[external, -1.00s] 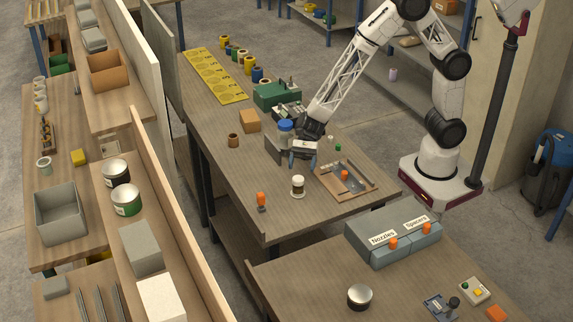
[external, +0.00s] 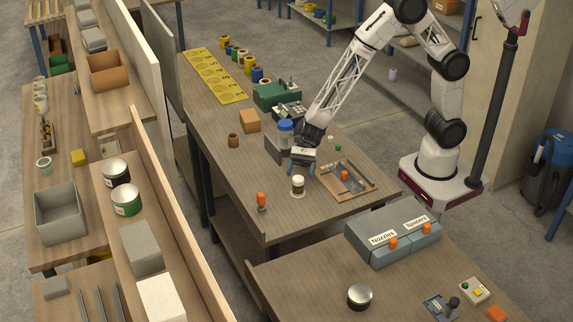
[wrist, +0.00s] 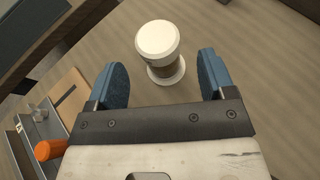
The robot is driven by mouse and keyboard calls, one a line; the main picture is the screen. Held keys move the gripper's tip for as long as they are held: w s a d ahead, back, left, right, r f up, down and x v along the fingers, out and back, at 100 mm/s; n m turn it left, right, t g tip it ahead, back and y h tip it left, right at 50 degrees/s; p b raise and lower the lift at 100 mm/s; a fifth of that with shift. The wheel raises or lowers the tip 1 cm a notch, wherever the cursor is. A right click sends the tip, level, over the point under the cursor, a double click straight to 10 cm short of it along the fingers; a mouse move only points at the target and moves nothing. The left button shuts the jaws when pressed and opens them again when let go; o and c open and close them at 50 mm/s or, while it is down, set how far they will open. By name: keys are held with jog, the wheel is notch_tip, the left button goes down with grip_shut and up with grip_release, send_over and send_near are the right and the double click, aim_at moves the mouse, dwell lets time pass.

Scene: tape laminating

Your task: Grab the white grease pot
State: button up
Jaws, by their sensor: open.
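The white grease pot (external: 298,184) stands upright on the wooden table, with a white lid, a brown middle band and a white base flange. In the wrist view the pot (wrist: 158,40) is ahead of my gripper, centred between its two blue fingers and a little beyond their tips. My gripper (external: 302,168) is open and empty, just behind the pot in the external view. Its blue fingers also show in the wrist view (wrist: 161,80), spread wide on either side, with no contact on the pot visible.
A wooden tray (external: 330,189) with an orange-topped item lies right of the pot. An orange-capped piece (external: 261,200) stands at the front left. A clear jar with a blue lid (external: 285,131) and a grey block stand behind. The table in front of the pot is clear.

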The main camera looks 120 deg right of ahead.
aim_at(298, 182)
jog(key=shift+x, duration=2.35)
jog(key=shift+f, duration=0.1)
jog(key=c, duration=1)
jog(key=shift+c, duration=0.2)
jog(key=shift+r, duration=5.05)
